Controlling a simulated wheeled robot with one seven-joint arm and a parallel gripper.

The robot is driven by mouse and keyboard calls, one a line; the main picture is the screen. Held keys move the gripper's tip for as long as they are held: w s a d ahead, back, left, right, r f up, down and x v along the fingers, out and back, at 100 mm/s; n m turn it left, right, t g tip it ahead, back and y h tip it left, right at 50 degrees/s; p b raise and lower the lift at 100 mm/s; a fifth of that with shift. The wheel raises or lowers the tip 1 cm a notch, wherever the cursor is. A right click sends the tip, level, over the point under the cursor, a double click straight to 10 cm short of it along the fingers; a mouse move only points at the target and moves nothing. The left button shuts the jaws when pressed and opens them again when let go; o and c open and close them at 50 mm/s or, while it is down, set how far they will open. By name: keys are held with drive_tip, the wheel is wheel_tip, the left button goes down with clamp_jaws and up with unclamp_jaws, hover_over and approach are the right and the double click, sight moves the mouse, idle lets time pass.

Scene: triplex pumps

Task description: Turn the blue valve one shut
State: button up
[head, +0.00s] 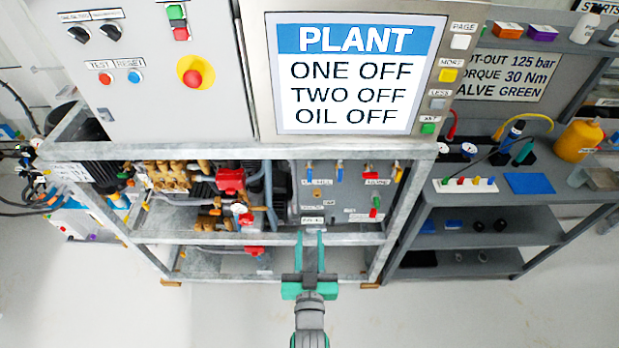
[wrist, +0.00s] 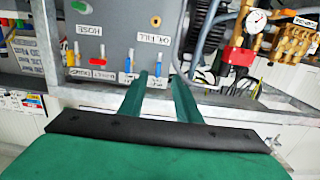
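The grey valve panel (head: 335,196) sits inside the frame, below the screen. Two blue valve handles stand upright along its top, a left one (head: 310,168) and a right one (head: 340,171). I cannot read which is numbered one. My gripper (head: 310,236) is low in front of the panel, fingers parallel and apart, with nothing between them. In the wrist view, where labels are upside down, one blue handle (wrist: 156,67) shows beyond the gap between the fingertips (wrist: 158,77). The other blue handle (wrist: 130,60) is left of the fingers. Neither visibly touches my gripper.
A red handle (head: 370,171) and a yellow one (head: 398,171) sit right of the blue ones. Brass pump parts (head: 170,176) and red fittings (head: 231,181) crowd the left. The frame's upper rail (head: 250,152) crosses above. The screen (head: 350,75) reads ONE OFF, TWO OFF, OIL OFF.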

approach(310, 175)
drive_tip(key=shift+t, duration=0.3)
drive_tip(key=w, duration=0.9)
drive_tip(key=shift+f, duration=0.3)
clamp_jaws()
